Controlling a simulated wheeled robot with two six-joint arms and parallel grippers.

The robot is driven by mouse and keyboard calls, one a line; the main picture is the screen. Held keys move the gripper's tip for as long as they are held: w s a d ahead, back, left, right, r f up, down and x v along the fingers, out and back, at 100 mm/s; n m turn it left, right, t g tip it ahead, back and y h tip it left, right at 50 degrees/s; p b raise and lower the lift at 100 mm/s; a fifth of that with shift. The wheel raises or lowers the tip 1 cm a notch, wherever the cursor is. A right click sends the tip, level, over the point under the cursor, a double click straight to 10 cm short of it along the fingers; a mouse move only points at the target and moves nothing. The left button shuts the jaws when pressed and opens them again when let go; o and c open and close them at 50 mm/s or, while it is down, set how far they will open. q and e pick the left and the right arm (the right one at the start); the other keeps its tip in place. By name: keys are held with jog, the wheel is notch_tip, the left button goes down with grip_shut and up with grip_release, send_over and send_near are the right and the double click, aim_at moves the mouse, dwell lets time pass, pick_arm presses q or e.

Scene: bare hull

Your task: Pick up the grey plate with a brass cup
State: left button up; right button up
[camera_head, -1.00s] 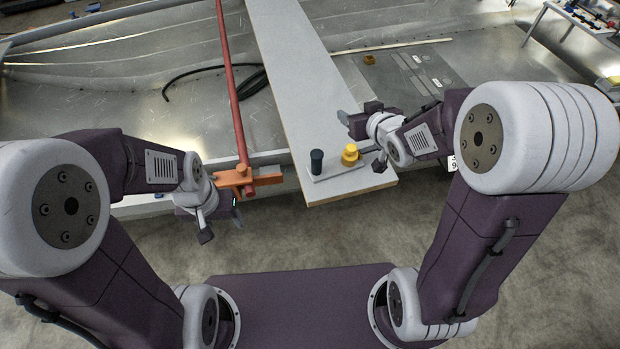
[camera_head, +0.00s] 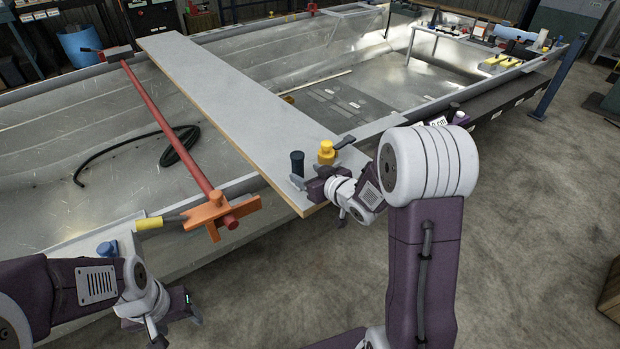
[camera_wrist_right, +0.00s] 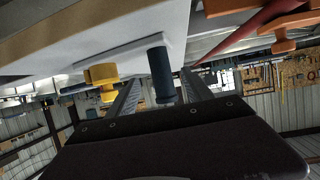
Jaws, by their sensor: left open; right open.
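The grey plate is a thin pale slab that shows in the right wrist view (camera_wrist_right: 130,53); in the head view my right gripper mostly hides it. A yellow, stepped round piece, seemingly the brass cup (camera_head: 326,152), stands on it and shows in the wrist view (camera_wrist_right: 102,75). A dark upright cylinder (camera_head: 297,162) stands beside the cup. My right gripper (camera_head: 319,164) is open at the near end of the plank; in the wrist view the dark cylinder (camera_wrist_right: 159,68) appears between its fingers, contact unclear. My left gripper (camera_head: 176,325) is open and empty at lower left.
The long grey plank (camera_head: 225,90) lies across the metal hull. A red bar with an orange clamp (camera_head: 218,211) is left of it. A blue-topped item (camera_head: 107,248) and a yellow handle (camera_head: 149,223) lie near my left arm.

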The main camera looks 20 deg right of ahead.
aim_at(293, 166)
jog(key=shift+a, duration=0.1)
jog(key=b+x, duration=0.3)
jog(key=x, duration=0.6)
jog(key=shift+r, duration=0.1)
jog(key=shift+w+r, duration=0.1)
grip_shut()
